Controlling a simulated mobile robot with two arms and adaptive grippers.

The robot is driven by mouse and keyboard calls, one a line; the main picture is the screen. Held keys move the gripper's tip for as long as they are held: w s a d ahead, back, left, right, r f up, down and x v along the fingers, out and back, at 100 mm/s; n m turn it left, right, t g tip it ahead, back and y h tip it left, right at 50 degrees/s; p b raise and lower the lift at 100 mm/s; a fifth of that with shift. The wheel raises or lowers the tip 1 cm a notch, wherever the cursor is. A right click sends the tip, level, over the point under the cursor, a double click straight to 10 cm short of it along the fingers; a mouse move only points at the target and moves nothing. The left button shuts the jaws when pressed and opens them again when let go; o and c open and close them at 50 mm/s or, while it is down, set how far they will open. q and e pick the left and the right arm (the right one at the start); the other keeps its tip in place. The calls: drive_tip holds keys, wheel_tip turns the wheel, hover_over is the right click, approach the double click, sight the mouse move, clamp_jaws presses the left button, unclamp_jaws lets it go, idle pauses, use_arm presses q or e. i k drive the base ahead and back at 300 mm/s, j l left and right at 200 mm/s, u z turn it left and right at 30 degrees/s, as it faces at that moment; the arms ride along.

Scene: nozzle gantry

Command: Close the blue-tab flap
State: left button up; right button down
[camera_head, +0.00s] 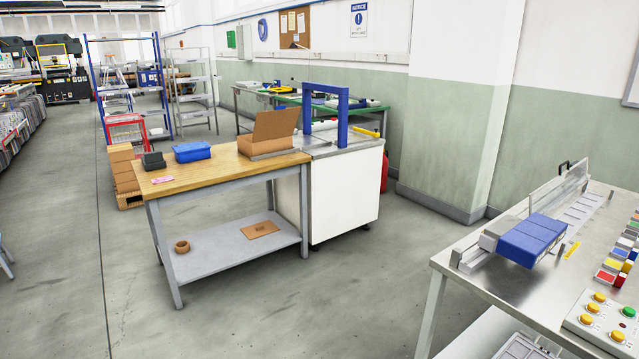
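I cannot make out a blue tab on any flap from here. An open cardboard box (268,148) sits at the right end of the wooden-topped bench (215,167), with one large flap (276,124) standing up and tilted back. On the steel table at the right, a clear panel (560,193) stands upright beside a blue block-shaped unit (532,238). Neither of my grippers is in view.
A blue gantry frame (342,117) stands on a white cabinet (345,190) against the bench. A blue case (192,151) and a dark box (153,161) are on the bench. Buttons (597,309) sit on the steel table (480,268). The floor (350,300) between is clear.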

sight(281, 122)
drive_tip(key=i+u, duration=0.1)
drive_tip(key=i, duration=0.6)
drive_tip(key=i+l, duration=0.15)
drive_tip(key=i, duration=0.6)
drive_tip(key=i+l+u, duration=0.15)
drive_tip(key=i, duration=0.55)
